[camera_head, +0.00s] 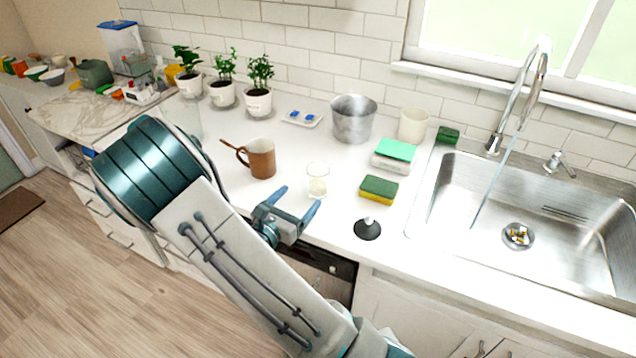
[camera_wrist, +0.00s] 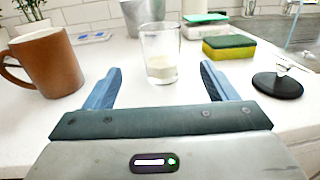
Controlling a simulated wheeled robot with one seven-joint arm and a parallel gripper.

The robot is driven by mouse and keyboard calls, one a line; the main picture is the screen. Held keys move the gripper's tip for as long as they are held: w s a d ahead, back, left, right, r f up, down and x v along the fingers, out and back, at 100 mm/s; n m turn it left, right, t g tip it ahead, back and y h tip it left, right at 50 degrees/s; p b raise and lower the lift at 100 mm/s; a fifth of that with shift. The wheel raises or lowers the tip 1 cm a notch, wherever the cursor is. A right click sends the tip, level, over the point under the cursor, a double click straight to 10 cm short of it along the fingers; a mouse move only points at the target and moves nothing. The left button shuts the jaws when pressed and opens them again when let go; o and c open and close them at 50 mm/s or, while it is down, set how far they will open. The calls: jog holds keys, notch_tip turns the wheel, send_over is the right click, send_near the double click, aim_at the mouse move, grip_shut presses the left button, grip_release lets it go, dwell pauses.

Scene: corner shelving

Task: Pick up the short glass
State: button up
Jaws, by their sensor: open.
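The short glass (camera_head: 318,180) is clear, with something pale in its lower part, and stands upright on the white counter. In the wrist view the glass (camera_wrist: 160,55) is straight ahead, beyond and between my fingertips. My gripper (camera_head: 299,203) is open and empty at the counter's front edge, its two blue fingers pointing toward the glass. It also shows in the wrist view (camera_wrist: 160,80), with the fingers wide apart on either side of the glass's line. The fingers do not touch the glass.
A brown mug (camera_head: 262,159) stands left of the glass. A green-yellow sponge (camera_head: 378,190) and a black sink stopper (camera_head: 367,230) lie to its right. A metal pot (camera_head: 352,120) stands behind. The sink (camera_head: 540,215) is at the far right. Bare counter lies between my gripper and the glass.

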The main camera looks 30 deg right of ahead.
aim_at(323, 169)
jog(key=p+x, duration=0.1)
jog(key=x, duration=0.5)
jog(key=shift+d+r, duration=0.1)
jog(key=shift+d, duration=0.1)
jog(key=w+d+p, duration=0.1)
jog(key=w+d+r, duration=0.1)
jog(key=d, duration=0.1)
jog(key=shift+w+d+r+p, duration=0.1)
jog(key=shift+w+d+p, duration=0.05)
jog(key=shift+d+p, duration=0.2)
jog(key=shift+w+d, duration=0.3)
jog(key=shift+d, duration=0.05)
jog(key=c, duration=1.3)
